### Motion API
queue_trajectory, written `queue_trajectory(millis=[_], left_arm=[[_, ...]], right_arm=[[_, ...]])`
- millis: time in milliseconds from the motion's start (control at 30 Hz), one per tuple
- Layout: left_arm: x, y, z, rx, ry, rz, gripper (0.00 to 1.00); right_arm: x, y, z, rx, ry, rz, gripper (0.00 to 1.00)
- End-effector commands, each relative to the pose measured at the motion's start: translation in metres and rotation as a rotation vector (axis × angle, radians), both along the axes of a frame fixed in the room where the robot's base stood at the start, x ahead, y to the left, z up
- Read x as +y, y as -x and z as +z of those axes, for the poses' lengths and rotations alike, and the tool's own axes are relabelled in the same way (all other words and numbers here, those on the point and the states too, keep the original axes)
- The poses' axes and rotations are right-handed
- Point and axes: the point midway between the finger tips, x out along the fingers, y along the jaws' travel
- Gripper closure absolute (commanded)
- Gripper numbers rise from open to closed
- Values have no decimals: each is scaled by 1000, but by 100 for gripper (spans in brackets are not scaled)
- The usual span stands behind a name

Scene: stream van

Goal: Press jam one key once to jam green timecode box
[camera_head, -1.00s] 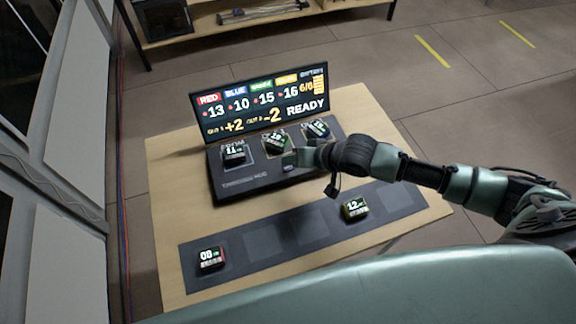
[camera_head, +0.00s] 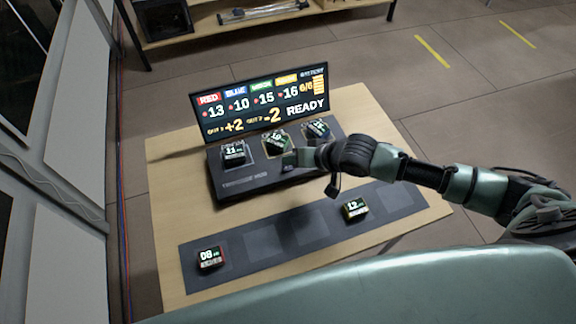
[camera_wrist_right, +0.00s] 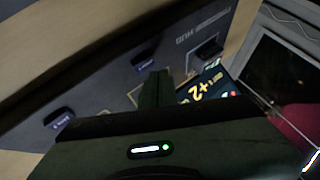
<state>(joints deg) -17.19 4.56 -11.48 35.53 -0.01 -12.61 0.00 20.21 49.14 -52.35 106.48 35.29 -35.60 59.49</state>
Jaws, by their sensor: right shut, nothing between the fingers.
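The timecode hub (camera_head: 240,187) is a dark sloped console on the table, with a lit display behind it. Three small boxes sit on it: a left box (camera_head: 233,152), a middle box (camera_head: 276,141) with a greenish edge, and a right box (camera_head: 317,129) with a bluish edge. My right gripper (camera_head: 291,160) is shut and empty, its tip low at the hub's front beside the middle box. I cannot tell whether it touches a key. The right wrist view shows its fingers (camera_wrist_right: 157,90) over the hub face, between dark raised keys (camera_wrist_right: 59,118). My left gripper is out of view.
The display (camera_head: 262,105) reads READY with red, blue, green and yellow labels. A grey mat (camera_head: 263,242) in front of the hub holds a red box (camera_head: 210,257) and a yellow box (camera_head: 355,208). A shelf (camera_head: 225,25) stands at the back.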

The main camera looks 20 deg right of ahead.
Motion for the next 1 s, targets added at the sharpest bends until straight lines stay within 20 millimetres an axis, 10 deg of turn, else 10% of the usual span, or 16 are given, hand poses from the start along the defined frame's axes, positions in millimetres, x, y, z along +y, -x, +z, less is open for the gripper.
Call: queue_trajectory(millis=[1000], left_arm=[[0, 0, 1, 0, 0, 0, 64]], right_arm=[[0, 0, -10, 0, 0, 0, 100]])
